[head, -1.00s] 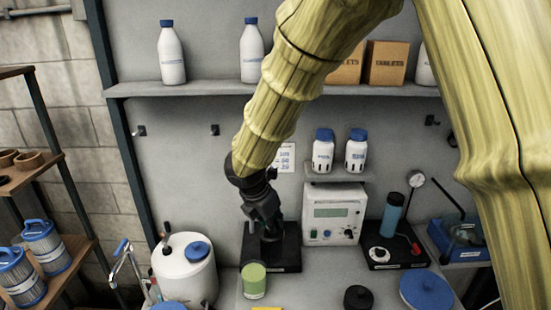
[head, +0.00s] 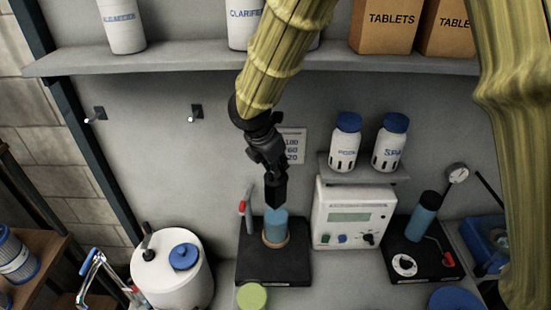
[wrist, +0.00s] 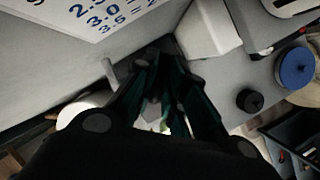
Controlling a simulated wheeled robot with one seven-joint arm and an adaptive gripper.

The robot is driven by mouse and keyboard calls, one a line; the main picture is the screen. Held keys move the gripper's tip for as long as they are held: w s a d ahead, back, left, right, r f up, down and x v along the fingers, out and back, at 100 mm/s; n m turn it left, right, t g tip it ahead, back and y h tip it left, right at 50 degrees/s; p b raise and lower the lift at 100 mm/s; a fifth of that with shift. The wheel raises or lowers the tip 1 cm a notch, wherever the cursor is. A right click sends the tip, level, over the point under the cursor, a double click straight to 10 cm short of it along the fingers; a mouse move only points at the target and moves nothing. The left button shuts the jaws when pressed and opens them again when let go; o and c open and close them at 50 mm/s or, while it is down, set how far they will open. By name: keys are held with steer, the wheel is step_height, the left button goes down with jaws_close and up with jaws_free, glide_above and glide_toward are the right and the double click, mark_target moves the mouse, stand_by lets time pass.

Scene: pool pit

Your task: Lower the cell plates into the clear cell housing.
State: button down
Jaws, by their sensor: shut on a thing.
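The clear cell housing (head: 276,226) is a blue-tinted upright cylinder with a tan ring at its foot, on a black base in the head view. My dark gripper (head: 276,190) points down just above its top, roughly in line with it. The gripper is shut on the cell plates, which are mostly hidden by the fingers; I cannot tell whether their lower end is inside the housing. In the wrist view, my gripper (wrist: 158,110) has its fingers close together, with only a small grey patch between them.
A red-topped item (head: 243,205) stands on the black base, left of the housing. A white controller (head: 352,215) is close right. A white tank (head: 172,270) stands left, and a green-topped cup (head: 251,297) in front. A shelf (head: 200,62) runs above.

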mark_target(273, 180)
steer(key=shift+s, duration=0.65)
steer(key=w+f, duration=0.1)
steer(key=f+b, duration=0.1)
steer(key=shift+w+a+f, duration=0.1)
steer(key=shift+w+f, duration=0.2)
steer(key=shift+w, duration=0.1)
steer(key=shift+f+b, duration=0.25)
steer(key=shift+b, duration=0.3)
steer(key=shift+s+f+b, duration=0.2)
steer(key=shift+s+b, duration=0.25)
steer(key=shift+s, duration=0.1)
steer(key=shift+f+b, duration=0.25)
steer(key=shift+b, duration=0.05)
steer(key=shift+a+b+x, duration=0.25)
steer(key=shift+b+x, duration=0.45)
steer(key=shift+x, duration=0.25)
steer(key=shift+s+f+b, duration=0.25)
steer(key=shift+f+b, duration=0.15)
steer(key=shift+b, duration=0.1)
steer(key=shift+w+f+b, duration=0.15)
steer(key=shift+f+b, duration=0.55)
steer(key=shift+f, duration=0.15)
step_height(273, 180, down, 3)
steer(key=shift+r+b, duration=0.25)
steer(key=shift+b, duration=1)
steer(key=shift+f+b, duration=1)
steer(key=shift+f, duration=1.75)
